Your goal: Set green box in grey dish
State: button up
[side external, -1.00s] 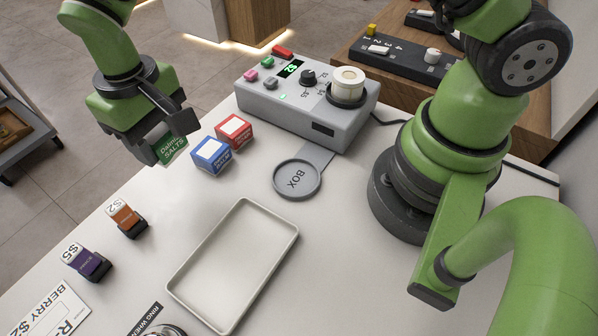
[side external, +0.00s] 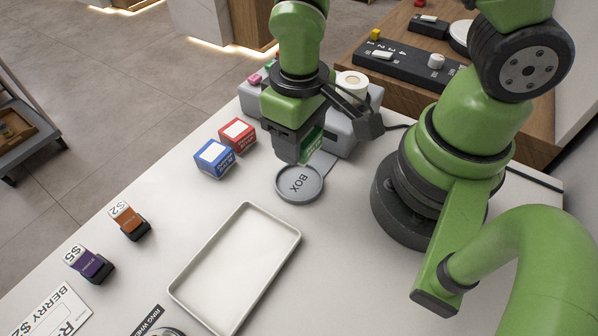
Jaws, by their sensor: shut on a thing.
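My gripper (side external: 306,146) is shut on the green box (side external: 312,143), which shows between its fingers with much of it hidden. The gripper holds the box above the back part of the grey dish (side external: 287,195), a round shallow dish marked BOX. I cannot tell the exact height of the box over the dish. The dish looks empty where it shows.
A blue box (side external: 214,159) and a red box (side external: 238,134) stand left of the dish. A grey device (side external: 343,132) stands behind my gripper, partly hidden. A cream tray (side external: 179,293) lies in front. Orange (side external: 129,219) and purple (side external: 90,263) boxes sit at left.

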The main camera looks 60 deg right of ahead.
aim_at(299, 183)
jog(key=shift+f, duration=3.85)
jog(key=shift+f, duration=0.3)
